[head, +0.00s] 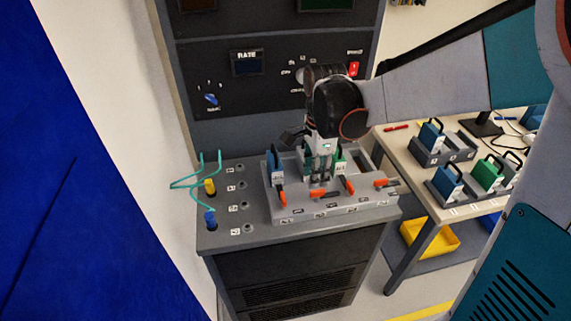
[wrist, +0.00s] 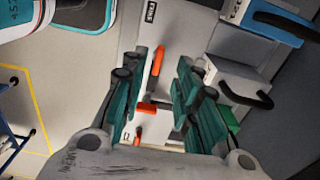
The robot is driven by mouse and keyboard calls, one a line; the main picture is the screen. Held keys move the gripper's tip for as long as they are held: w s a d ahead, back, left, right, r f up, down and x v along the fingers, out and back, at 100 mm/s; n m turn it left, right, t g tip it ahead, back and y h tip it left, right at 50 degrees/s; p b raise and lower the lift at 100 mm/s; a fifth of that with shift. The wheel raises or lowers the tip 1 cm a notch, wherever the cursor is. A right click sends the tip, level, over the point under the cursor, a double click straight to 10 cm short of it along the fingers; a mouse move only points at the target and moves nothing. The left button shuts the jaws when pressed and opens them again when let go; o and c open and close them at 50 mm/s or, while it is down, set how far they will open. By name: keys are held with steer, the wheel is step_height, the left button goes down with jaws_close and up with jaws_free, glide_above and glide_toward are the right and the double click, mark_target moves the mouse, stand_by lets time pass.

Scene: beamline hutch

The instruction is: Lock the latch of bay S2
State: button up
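A grey bay block (head: 325,212) has several orange latches along its front. The bay labels are too small to read; I take the second bay from the left as S2. Its latch (head: 318,193) lies sideways, along the row. In the wrist view this latch (wrist: 158,60) seems to lie between my fingers, apart from them. The first latch (head: 281,198) and third latch (head: 348,184) point front to back; the fourth latch (head: 385,182) lies sideways. My gripper (head: 318,178) is open above the second bay, fingers down; the wrist view shows it empty (wrist: 155,92).
A blue module (head: 275,165) stands in the left bay and a green one (head: 340,160) right of my gripper. A grey module (wrist: 238,72) with a black handle is close to my right finger. Plugs with a green cable (head: 210,187) stand left. A side table (head: 410,165) holds more modules.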

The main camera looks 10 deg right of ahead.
mark_target(325, 194)
step_height(325, 194, down, 6)
steer(key=shift+b, duration=0.9)
jaws_close()
